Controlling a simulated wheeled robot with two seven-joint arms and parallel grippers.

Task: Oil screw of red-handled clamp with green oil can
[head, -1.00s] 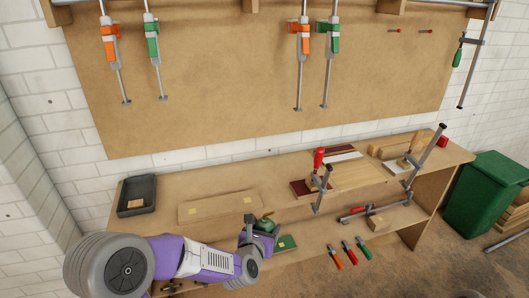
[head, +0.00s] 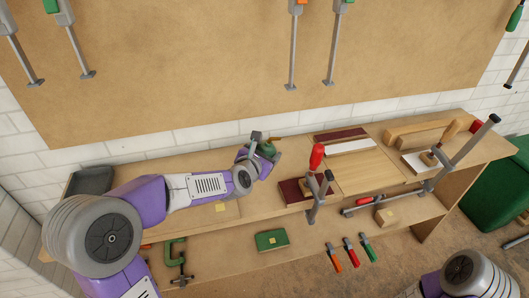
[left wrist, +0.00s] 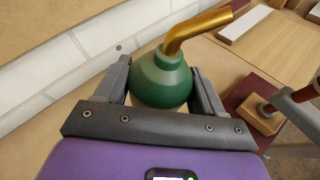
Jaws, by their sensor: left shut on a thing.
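The green oil can (head: 267,147) is held by my left gripper (head: 257,142) above the back part of the bench, left of the red-handled clamp (head: 317,158). In the left wrist view its round green body (left wrist: 160,82) sits between both fingers, and its brass spout points up and right. The clamp stands at the bench's front edge with its red handle upright, gripping beside a dark red board (head: 292,190). In the left wrist view, part of the clamp with its wooden pad (left wrist: 262,112) shows at the right, apart from the can. My right gripper is out of view.
A second clamp (head: 450,162) stands at the bench's right. Boards (head: 365,173) lie between the clamps. The lower shelf holds a bar clamp (head: 385,202), a green box (head: 272,240), a green C-clamp (head: 174,255) and small handled tools (head: 350,252). A dark tray (head: 90,181) is partly hidden.

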